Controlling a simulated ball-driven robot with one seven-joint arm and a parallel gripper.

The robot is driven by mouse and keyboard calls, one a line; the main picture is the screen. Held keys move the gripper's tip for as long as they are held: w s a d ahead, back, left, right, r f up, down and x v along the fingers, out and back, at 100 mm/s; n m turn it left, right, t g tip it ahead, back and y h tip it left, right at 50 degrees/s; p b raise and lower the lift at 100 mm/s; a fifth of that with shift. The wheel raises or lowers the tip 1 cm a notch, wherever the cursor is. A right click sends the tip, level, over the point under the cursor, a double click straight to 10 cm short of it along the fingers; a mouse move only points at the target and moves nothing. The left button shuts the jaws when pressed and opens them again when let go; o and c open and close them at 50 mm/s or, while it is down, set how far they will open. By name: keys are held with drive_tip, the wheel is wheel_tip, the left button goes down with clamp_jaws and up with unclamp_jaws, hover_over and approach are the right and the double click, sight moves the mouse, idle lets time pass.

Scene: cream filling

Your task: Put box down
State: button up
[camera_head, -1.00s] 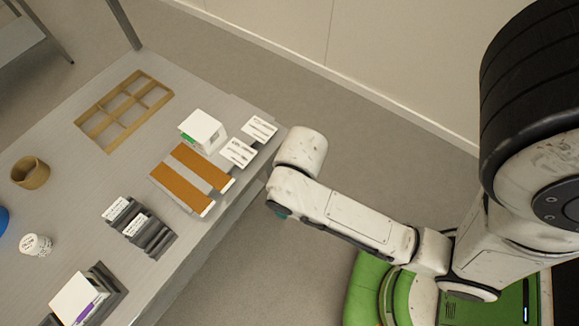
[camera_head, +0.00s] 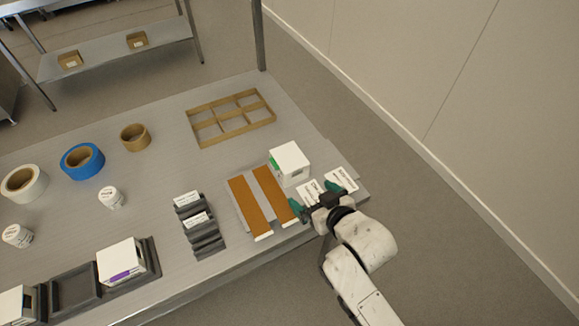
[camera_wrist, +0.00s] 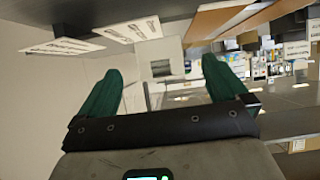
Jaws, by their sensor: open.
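A white box (camera_head: 290,160) with a green patch on its left side sits on the grey table near its right edge, beside the brown strips. My gripper (camera_head: 310,192) is just in front of the box, at the table's edge. Its dark green fingers are spread apart with nothing held between them. In the wrist view, the open gripper (camera_wrist: 162,66) also shows, with a white box-like shape (camera_wrist: 160,52) beyond and between the fingers. I cannot tell how high the gripper is above the table.
Two brown strips (camera_head: 241,200) lie left of my gripper, and white printed cards (camera_head: 342,180) lie by it. A brown divided frame (camera_head: 230,118) is behind. Dark stepped holders (camera_head: 200,225), another white box (camera_head: 121,260) and tape rolls (camera_head: 82,161) stand further left.

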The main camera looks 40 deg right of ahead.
sight(295, 175)
drive_tip(key=shift+w+d+r+t, duration=0.15)
drive_tip(key=shift+w+r+t, duration=0.3)
drive_tip(key=shift+r+t, duration=0.1)
drive_tip(key=shift+w+d, duration=0.1)
drive_tip(key=shift+w, duration=0.25)
drive_tip(key=x, duration=0.4)
drive_tip(key=shift+w+d+f, duration=0.1)
drive_tip(key=shift+w+d, duration=0.1)
drive_tip(key=shift+w, duration=0.15)
drive_tip(key=x, duration=0.1)
drive_tip(key=p+x, duration=0.1)
drive_tip(key=x, duration=0.2)
drive_tip(key=shift+w+d+r+p, duration=0.1)
drive_tip(key=shift+d+r+p, duration=0.1)
drive_tip(key=shift+r+p, duration=0.1)
drive_tip(key=shift+w+d+f, duration=0.15)
drive_tip(key=shift+w+f, duration=0.15)
drive_tip(key=shift+w, duration=0.25)
drive_tip(key=c, duration=0.9)
